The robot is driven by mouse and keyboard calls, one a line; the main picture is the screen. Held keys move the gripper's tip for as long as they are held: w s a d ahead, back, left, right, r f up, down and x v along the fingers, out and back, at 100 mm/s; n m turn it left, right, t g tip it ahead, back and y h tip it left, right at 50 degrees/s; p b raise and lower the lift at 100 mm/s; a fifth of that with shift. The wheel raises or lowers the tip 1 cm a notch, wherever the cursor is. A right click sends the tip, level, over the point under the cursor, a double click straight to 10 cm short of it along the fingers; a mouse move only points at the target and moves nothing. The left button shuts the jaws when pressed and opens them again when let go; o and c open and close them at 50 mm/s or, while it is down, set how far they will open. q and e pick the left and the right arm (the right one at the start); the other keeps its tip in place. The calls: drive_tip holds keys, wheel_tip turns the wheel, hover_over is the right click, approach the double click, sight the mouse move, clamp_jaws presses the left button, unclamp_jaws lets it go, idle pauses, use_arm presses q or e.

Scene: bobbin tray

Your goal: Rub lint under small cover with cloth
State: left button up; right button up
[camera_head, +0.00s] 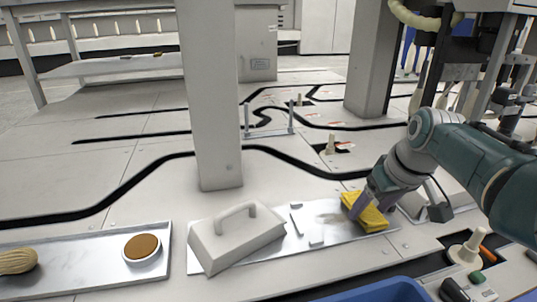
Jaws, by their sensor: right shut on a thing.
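My right gripper (367,203) comes in from the right and is shut on a yellow cloth (369,217). The cloth is at the right part of a flat, light metal tray (350,236); I cannot tell whether it touches the surface. A pale grey cover with a handle (236,238) sits at the tray's left end. A faint greyish patch, perhaps lint (331,218), lies on the tray just left of the cloth, clear of the cover. Small light pieces (298,222) lie between the cover and the patch. My left gripper is not in view.
A second metal tray (85,262) at the left holds a round white dish with brown filling (142,248) and a tan ribbed thing (16,261). A grey post (211,110) stands behind the cover. A blue bin (385,292) is at the front edge.

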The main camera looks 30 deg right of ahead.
sight(332, 226)
drive_tip(key=shift+s+d, duration=0.1)
drive_tip(key=shift+d, duration=0.45)
drive_tip(key=shift+f, duration=0.1)
drive_tip(key=shift+w+a+p, duration=0.25)
drive_tip(key=shift+a+p, duration=0.35)
drive_tip(key=shift+a, duration=0.5)
drive_tip(key=shift+w+a+f, duration=0.1)
drive_tip(key=shift+a, duration=0.4)
drive_tip(key=shift+w+a+f, duration=0.1)
drive_tip(key=shift+a, duration=0.35)
drive_tip(key=shift+w+a+p, duration=0.25)
drive_tip(key=shift+a+p, duration=0.25)
drive_tip(key=shift+a, duration=0.4)
drive_tip(key=shift+w+a+f, duration=0.1)
drive_tip(key=shift+w+a, duration=0.05)
drive_tip(key=shift+a, duration=0.4)
drive_tip(key=shift+w+a+f, duration=0.1)
drive_tip(key=shift+a, duration=0.45)
